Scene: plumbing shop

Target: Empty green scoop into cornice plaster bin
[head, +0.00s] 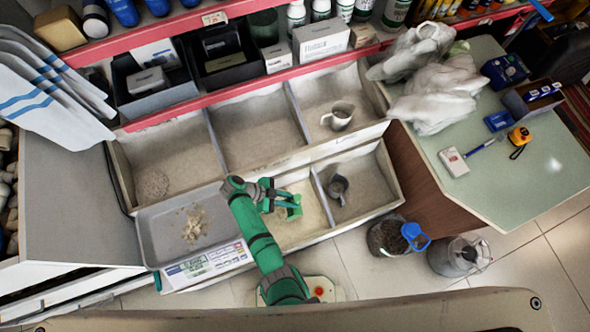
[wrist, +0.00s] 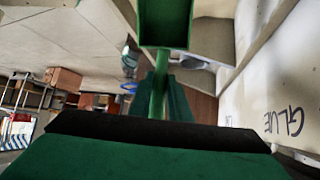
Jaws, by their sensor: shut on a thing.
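My gripper (head: 268,195) is shut on the handle of a green scoop (head: 292,207). In the wrist view, the scoop's handle (wrist: 158,88) runs up from my gripper to its square green pan (wrist: 165,22). The pan's visible inside looks plain green; I cannot tell whether any plaster is in it. The scoop is over the front-row bin (head: 308,238) with pale powder, right of the scale. The bins' names cannot be read in the head view, so I cannot tell which is the cornice plaster bin. A wall in the wrist view reads "GLUE" (wrist: 283,122).
A scale's grey tray (head: 160,228) holds loose powder at left. The back-left bin (head: 135,160) holds a small pile. Buckets (head: 385,240) stand on the floor at right. A red-edged shelf (head: 240,75) lies behind.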

